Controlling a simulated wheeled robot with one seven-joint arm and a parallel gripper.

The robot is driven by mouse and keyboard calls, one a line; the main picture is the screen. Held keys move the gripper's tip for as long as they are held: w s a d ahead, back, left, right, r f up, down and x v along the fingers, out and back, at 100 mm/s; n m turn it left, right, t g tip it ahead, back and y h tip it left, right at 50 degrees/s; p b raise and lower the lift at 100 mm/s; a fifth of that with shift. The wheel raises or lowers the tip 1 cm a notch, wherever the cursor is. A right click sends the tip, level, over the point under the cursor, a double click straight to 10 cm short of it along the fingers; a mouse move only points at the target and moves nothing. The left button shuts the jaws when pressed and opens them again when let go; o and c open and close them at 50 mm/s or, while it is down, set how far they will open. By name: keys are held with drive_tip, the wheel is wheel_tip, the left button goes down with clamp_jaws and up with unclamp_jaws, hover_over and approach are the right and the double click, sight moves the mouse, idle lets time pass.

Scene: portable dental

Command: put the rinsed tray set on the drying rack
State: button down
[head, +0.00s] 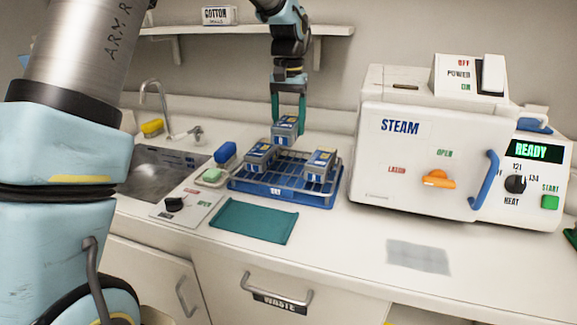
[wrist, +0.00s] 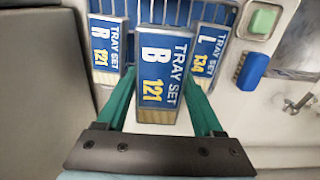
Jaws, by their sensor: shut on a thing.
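My gripper (head: 288,103) points down with its green fingers shut on a grey tray set (head: 285,129) with a blue label. Two similar tray sets stand on the rack: "L 134" (wrist: 208,52) on the left in the head view (head: 260,156), and "R 121" (wrist: 106,50) on the right (head: 320,165).
The steam sterilizer (head: 410,150) stands close right of the rack, its display reading "READY". Left are a blue sponge (head: 225,154), green soap (head: 214,176) and the sink (head: 165,170). A teal mat (head: 253,221) lies in front. A wall shelf (head: 235,29) is behind the arm.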

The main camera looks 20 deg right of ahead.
wheel_tip(320, 180, down, 8)
drive_tip(key=shift+f+p, duration=0.2)
drive_tip(key=shift+p, duration=0.75)
drive_tip(key=shift+f, duration=0.15)
drive_tip(key=shift+c, duration=1.5)
unclamp_jaws()
